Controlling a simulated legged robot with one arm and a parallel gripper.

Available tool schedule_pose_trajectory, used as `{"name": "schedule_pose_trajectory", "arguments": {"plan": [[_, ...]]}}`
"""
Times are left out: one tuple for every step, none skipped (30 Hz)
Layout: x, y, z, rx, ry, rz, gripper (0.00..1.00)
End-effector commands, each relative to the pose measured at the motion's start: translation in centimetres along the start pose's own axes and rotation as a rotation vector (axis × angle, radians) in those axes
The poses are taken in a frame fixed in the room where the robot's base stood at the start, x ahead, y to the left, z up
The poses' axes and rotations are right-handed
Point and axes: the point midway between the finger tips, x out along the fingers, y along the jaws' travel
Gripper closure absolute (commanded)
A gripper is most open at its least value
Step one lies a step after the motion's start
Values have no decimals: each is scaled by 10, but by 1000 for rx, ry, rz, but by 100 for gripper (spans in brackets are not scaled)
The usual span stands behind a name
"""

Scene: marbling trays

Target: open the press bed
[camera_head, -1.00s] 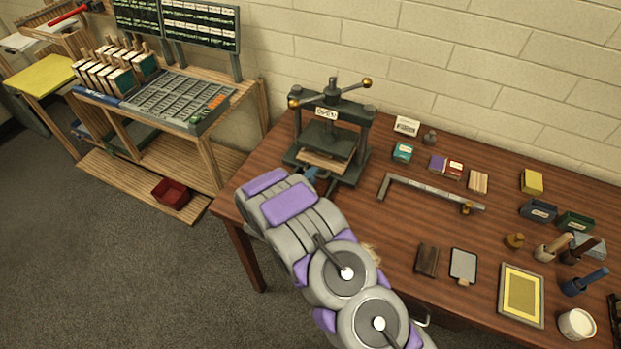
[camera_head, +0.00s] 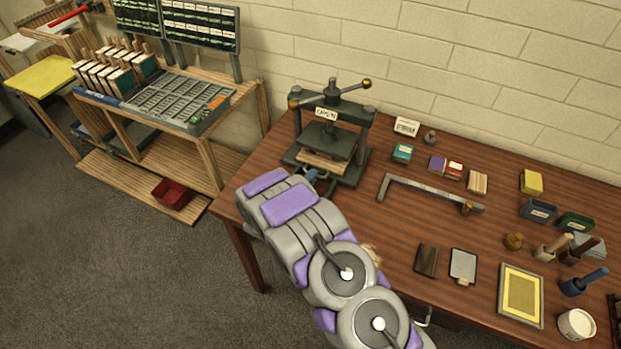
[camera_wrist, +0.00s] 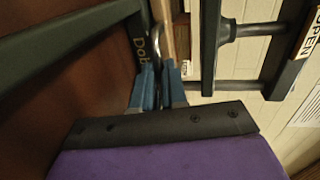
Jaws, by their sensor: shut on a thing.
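The press (camera_head: 357,135) stands at the table's back left, dark, with a crossbar handle with brass knobs on top. A white sign (camera_head: 327,114) on it reads OPEN in the wrist view (camera_wrist: 309,33). Its wooden bed (camera_head: 322,162) lies low between the posts, under the dark platen (camera_head: 330,141). My gripper (camera_head: 312,175) is at the front of the bed, partly hidden behind my arm. In the wrist view, its blue fingers (camera_wrist: 158,75) are closed together at a curved metal handle, beside a tan wooden edge (camera_wrist: 166,32). The fingers hide part of the grip.
A metal L-shaped bar (camera_head: 430,191) lies right of the press. Small boxes, blocks and brushes fill the table's right side. A yellow framed panel (camera_head: 521,295) lies near the front. A wooden rack (camera_head: 205,150) stands to the left, with a red bin (camera_head: 171,192) on its lower shelf.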

Motion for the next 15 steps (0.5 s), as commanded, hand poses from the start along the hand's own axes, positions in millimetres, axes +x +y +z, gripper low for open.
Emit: {"name": "schedule_pose_trajectory", "arguments": {"plan": [[0,2,-1,-2,1,4,100],[0,2,-1,-2,1,5,100],[0,2,-1,-2,1,5,100],[-1,3,-1,-3,1,5,100],[-2,3,0,-3,0,5,100],[-4,4,0,-4,0,6,100],[-7,5,0,-4,-1,6,100],[-10,6,1,-5,-2,7,100],[-16,8,1,-5,-2,8,100],[-22,9,2,-4,-2,9,100],[-28,10,2,-4,-3,9,100],[-36,12,3,-5,-4,9,100],[-41,14,3,-5,-4,9,100],[-47,15,2,-6,-4,8,100],[-54,17,2,-7,-2,8,100]]}}
